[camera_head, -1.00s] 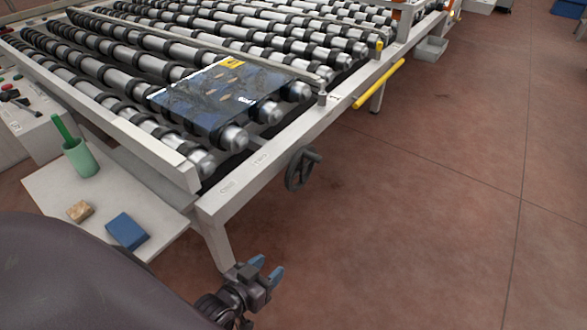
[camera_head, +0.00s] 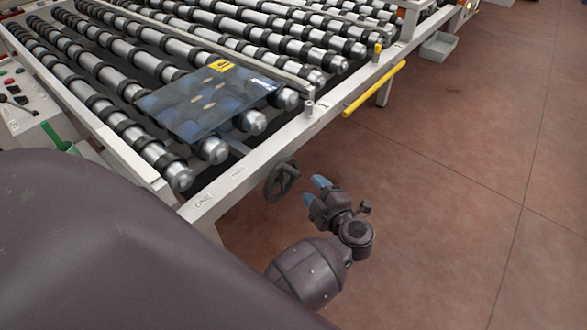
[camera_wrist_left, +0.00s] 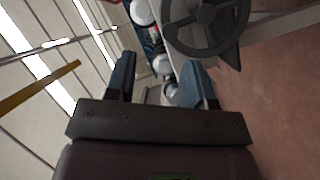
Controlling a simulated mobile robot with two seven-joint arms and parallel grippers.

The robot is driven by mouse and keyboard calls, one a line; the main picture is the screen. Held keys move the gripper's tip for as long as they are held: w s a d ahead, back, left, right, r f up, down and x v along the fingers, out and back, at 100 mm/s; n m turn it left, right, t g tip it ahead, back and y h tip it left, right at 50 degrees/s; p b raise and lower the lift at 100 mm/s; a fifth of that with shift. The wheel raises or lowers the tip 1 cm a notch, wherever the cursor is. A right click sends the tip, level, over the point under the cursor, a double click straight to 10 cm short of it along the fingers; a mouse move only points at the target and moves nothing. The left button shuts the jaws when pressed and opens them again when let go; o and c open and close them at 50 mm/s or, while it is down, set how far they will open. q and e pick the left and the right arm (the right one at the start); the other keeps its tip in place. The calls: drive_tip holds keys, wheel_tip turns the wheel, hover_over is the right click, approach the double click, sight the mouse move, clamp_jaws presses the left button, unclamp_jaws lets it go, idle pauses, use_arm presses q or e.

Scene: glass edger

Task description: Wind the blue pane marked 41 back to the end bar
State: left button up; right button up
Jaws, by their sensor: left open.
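The blue, dark-patterned glass pane (camera_head: 205,108) lies flat across the rollers near the front rail, with a yellow label on its far edge and a small white mark I cannot read. A dark handwheel (camera_head: 281,180) stands out from the front rail. My left gripper (camera_head: 316,189) is open and empty, just right of the handwheel and apart from it. In the left wrist view the handwheel (camera_wrist_left: 205,20) shows at the top, beyond and beside the blue fingertips (camera_wrist_left: 160,78). A white bar (camera_head: 130,158) crosses the near left end of the rollers. My right gripper is out of view.
A yellow bar (camera_head: 375,88) runs along the rail's outer side, with a grey bin (camera_head: 439,46) farther back. A switch panel (camera_head: 18,95) stands at the left. The red floor at right is clear.

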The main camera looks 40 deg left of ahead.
sight(295, 172)
use_arm(q)
drive_tip(key=shift+n+g, duration=0.3)
drive_tip(key=shift+g, duration=0.4)
drive_tip(key=x, duration=1)
drive_tip(key=shift+w+f, duration=0.2)
drive_tip(key=shift+f, duration=0.25)
